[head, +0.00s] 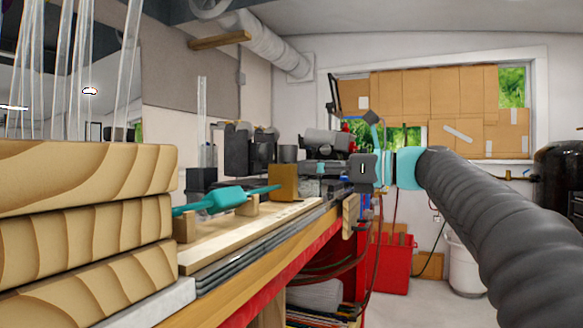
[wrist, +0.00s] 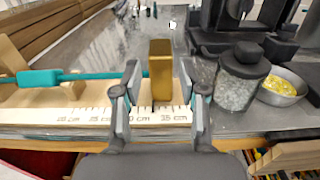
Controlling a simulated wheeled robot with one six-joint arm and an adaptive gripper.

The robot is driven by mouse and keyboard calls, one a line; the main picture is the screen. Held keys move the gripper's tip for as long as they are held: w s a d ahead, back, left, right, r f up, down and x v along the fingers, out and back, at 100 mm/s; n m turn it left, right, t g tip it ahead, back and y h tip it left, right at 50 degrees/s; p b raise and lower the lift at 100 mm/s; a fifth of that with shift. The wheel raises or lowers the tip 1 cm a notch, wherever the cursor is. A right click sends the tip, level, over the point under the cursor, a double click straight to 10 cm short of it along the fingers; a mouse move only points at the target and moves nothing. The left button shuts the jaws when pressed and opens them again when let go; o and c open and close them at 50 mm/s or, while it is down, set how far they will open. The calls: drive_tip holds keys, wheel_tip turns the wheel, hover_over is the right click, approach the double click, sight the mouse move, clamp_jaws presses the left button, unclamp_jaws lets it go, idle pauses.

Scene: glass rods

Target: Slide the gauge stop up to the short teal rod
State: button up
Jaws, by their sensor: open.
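The gauge stop is a brass-coloured upright block (wrist: 161,85) on the scale board (wrist: 75,114) in the wrist view; it also shows in the head view (head: 284,184). The teal rod (wrist: 85,76) has a thicker collar and lies level, left of the stop. It also shows in the head view (head: 226,199), resting on small wooden supports. The rod's right end passes behind my left finger and comes close to the stop; I cannot tell whether they touch. My gripper (wrist: 160,68) is open, with one finger on each side of the stop.
A lidded glass jar (wrist: 242,75) and a metal bowl (wrist: 283,88) stand right of my gripper. Dark equipment (wrist: 240,25) is behind them. In the head view, stacked wooden blocks (head: 80,230) with clear rods fill the left foreground. A red bin (head: 391,262) is on the floor.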

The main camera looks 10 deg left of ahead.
drive_tip(key=shift+v, duration=2.6)
